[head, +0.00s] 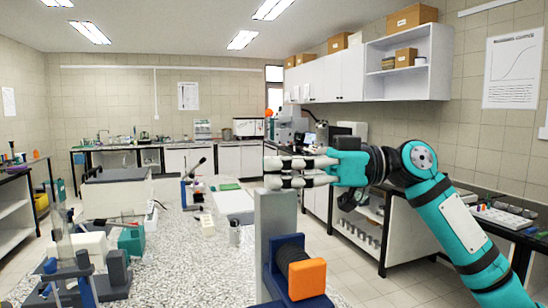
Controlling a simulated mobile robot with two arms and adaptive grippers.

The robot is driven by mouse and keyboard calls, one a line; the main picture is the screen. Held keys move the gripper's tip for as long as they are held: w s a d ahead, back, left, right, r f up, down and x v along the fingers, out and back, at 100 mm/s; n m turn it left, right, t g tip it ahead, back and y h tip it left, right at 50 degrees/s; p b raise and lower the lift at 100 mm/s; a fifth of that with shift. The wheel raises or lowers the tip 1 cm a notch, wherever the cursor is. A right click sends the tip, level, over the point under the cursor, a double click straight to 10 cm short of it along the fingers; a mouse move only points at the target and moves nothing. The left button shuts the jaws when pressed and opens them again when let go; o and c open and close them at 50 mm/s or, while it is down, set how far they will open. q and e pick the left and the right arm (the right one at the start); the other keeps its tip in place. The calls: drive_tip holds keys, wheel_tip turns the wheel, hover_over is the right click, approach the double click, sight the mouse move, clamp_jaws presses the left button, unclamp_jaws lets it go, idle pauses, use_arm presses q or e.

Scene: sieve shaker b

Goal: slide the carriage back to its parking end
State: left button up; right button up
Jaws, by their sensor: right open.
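A device stands at the front edge of the bench, low in the middle of the head view. It has a tall grey upright block (275,225), a blue frame (272,283), a black ribbed cylinder (291,252) and an orange end block (307,279). I cannot tell for sure which part is the carriage, and its lower part is cut off by the frame. My right gripper (272,172) comes in from the right with its fingers pointing left. It is open and empty, and appears just above the top of the grey block. Whether it touches is unclear. My left gripper is not in view.
The speckled bench (195,265) has clear room left of the device. Blue and grey apparatus (117,268) crowds the left front. A side counter (485,222) with tools runs along the right.

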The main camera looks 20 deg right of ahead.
drive_tip(key=shift+w+a, duration=0.1)
drive_tip(key=shift+a, duration=0.3)
drive_tip(key=shift+c, duration=0.3)
clamp_jaws()
drive_tip(key=shift+a, duration=0.1)
